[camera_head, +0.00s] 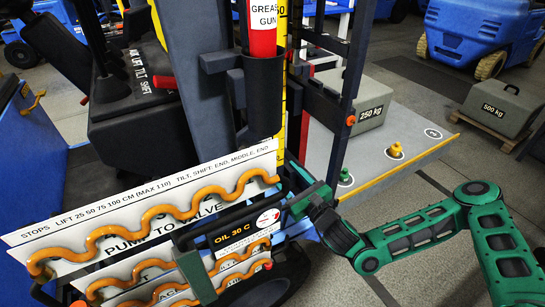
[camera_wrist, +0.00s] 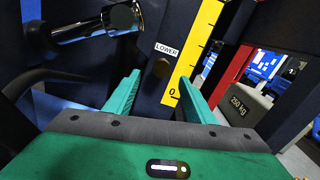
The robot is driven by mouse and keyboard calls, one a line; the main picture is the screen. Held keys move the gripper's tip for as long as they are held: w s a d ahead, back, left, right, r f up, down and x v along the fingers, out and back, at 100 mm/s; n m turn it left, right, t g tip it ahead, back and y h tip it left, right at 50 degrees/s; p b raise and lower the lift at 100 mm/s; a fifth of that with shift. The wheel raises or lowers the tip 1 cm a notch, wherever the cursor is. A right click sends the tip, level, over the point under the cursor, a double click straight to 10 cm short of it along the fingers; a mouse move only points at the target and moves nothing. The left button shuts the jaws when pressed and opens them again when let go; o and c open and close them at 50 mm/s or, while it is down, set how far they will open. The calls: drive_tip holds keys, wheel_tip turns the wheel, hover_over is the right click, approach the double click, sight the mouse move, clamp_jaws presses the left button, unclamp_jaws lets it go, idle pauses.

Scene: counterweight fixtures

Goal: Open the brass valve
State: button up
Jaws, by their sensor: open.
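A small dark brass-brown knob (camera_wrist: 161,68), which looks like the brass valve, sits on a dark upright panel just under a white LOWER label (camera_wrist: 166,49) in the wrist view. My gripper (camera_wrist: 160,77) is open, with its two green fingers on either side of the knob in the picture. The fingers appear empty, and I cannot tell how far short of the knob they are. In the head view my gripper (camera_head: 303,190) reaches in by the mast behind the OIL 30 C plate. The valve is hidden there.
A yellow scale (camera_wrist: 195,50) stands right of the knob; a chrome cylinder (camera_wrist: 95,25) juts out at upper left. Orange wavy hoses (camera_head: 150,215) and sign plates lie left of my arm. A grey platform (camera_head: 400,125) bears a 250 kg block (camera_head: 358,105) and small knobs.

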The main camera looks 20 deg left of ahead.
drive_tip(key=shift+m, duration=0.4)
drive_tip(key=x, duration=1)
drive_tip(key=shift+w+a+f, duration=0.1)
drive_tip(key=shift+w+f, duration=0.1)
drive_tip(key=shift+w, duration=0.3)
